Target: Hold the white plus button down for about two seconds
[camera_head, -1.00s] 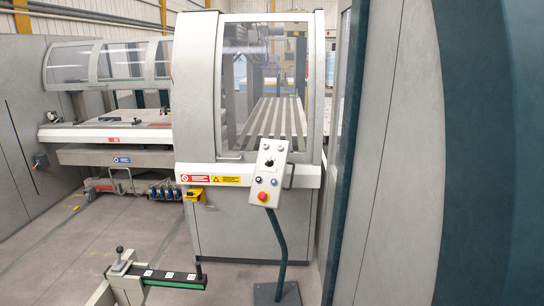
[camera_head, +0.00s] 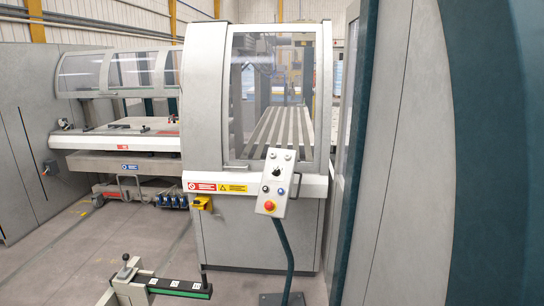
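A dark bar (camera_head: 182,287) with several small white squares on its top and a green stripe along its front is at the bottom left of the head view. The white squares (camera_head: 170,283) may be buttons, but their symbols are too small to read, so I cannot tell which one is the plus. A grey control panel (camera_head: 284,167) stands tilted on a dark post before the machine, with a black knob, small buttons and a red stop button (camera_head: 269,206). Neither of my grippers is in view.
The grey machine cabinet (camera_head: 255,232) with a clear window fills the middle. A lever with a black knob (camera_head: 126,258) stands beside the bar. A large grey and teal housing (camera_head: 400,150) blocks the right side. Open floor (camera_head: 70,250) lies at left.

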